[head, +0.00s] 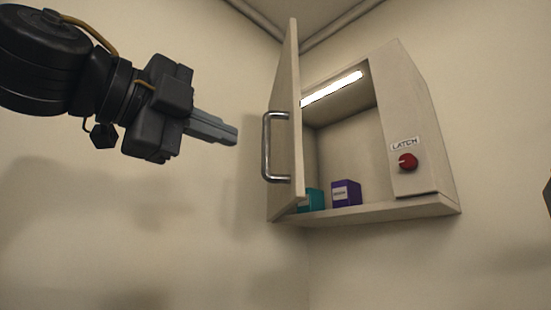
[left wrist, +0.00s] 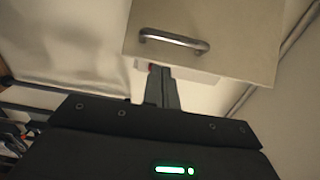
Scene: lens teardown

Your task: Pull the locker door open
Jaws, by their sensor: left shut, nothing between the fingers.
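The wall locker (head: 412,110) is at the right of the head view. Its door (head: 287,110) stands swung open on the left side, showing the lit inside. The door's metal bar handle (head: 268,147) faces left. The door (left wrist: 240,35) and handle (left wrist: 174,41) also show in the left wrist view. My left gripper (head: 236,135) is shut and empty, just left of the handle and apart from it. In the left wrist view its fingers (left wrist: 162,72) point toward the door below the handle. My right gripper is not clearly in view; only a dark sliver shows at the right edge.
A teal box (head: 312,200) and a purple box (head: 346,194) stand on the locker floor. A lit strip (head: 332,89) runs under the locker top. A red knob (head: 408,161) sits below a LATCH label (head: 405,144). Bare wall is left of the door.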

